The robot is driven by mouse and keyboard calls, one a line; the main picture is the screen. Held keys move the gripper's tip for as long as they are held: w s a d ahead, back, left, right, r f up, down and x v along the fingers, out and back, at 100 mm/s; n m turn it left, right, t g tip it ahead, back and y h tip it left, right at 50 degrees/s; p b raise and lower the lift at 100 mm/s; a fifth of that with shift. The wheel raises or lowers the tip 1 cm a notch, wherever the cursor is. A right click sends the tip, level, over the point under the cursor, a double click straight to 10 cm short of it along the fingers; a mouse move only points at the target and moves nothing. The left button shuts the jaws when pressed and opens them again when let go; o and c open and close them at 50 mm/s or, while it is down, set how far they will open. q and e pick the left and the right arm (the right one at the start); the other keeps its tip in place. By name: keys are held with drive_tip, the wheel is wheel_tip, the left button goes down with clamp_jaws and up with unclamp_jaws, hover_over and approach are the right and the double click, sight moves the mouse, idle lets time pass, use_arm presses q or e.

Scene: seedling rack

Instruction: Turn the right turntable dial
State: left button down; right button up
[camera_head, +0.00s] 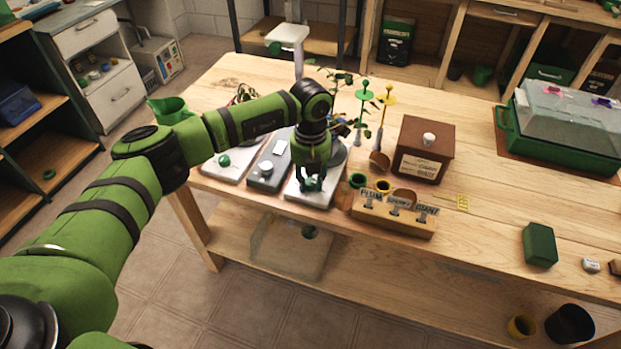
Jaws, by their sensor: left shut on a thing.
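The right turntable (303,195) is a pale, flat unit near the front edge of the wooden bench. Its dark platter shows partly behind my left gripper (312,184). My left gripper points down over the front of this turntable, with its fingers shut on the dial there. The fingers hide most of the dial, so its angle cannot be told. A left turntable (213,171) with a green dial (223,160) lies further left. Between the two is a grey unit (269,178) with a white knob (265,168). My right gripper is not in view.
A wooden block with labelled tags (392,217) stands close right of the right turntable. Behind it are a brown box (425,150) and green and yellow stakes. A green watering can (169,111) is at the left. A covered green tray (558,155) stands far right.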

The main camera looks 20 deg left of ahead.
sight(310, 181)
use_arm(q)
drive_tip(key=shift+n, duration=0.5)
drive_tip(key=c, duration=0.9)
unclamp_jaws()
drive_tip(key=shift+r, duration=0.1)
wheel_tip(310, 181, up, 12)
drive_tip(key=shift+f, duration=0.1)
